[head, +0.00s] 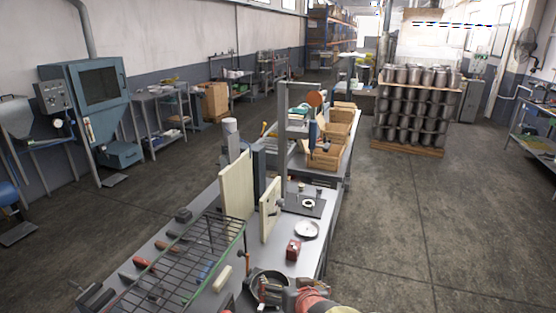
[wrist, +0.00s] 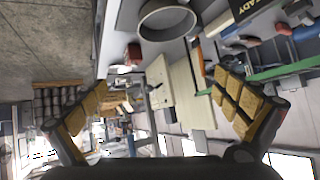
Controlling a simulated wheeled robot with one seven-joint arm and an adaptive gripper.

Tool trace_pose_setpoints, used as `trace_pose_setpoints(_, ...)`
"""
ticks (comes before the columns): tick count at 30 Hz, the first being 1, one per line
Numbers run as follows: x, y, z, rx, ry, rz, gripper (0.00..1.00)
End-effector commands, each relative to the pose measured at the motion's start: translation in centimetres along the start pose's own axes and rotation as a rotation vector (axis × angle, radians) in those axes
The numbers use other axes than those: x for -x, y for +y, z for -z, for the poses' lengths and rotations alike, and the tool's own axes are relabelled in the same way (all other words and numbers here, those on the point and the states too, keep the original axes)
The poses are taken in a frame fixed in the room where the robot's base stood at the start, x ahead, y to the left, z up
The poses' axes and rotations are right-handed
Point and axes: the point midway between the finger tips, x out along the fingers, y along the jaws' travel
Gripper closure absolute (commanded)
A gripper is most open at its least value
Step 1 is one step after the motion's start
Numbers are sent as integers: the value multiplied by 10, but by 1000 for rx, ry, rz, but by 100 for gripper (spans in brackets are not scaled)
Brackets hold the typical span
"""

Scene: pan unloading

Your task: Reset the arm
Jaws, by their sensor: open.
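My gripper (wrist: 160,82) is open and empty in the wrist view, with a tan-padded finger on each side and a wide gap between them. In the head view the end of my arm shows at the bottom edge, over or beside a dark round pan (head: 268,276) on the workbench. A round pan-like vessel (wrist: 167,18) shows at the top of the wrist view, beyond the fingers and apart from them. Part of the pan in the head view is hidden by my arm.
A wire rack (head: 205,250) stands on the bench at left, with tools beneath it. A small red object (head: 293,250), a white plate (head: 307,229) and upright cream boards (head: 237,185) stand farther along the bench. Open floor (head: 420,225) lies to the right.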

Motion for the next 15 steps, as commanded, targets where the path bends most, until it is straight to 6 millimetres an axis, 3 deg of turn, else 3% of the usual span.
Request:
trace_pose_setpoints(1, 23, 8, 10, -4, -20, 6, 0)
trace_pose_setpoints(5, 83, 30, 10, 4, -120, 1, 0)
trace_pose_setpoints(12, 199, 79, -25, 11, -305, -98, 0)
trace_pose_setpoints(15, 235, 96, -43, 4, -367, -150, 0)
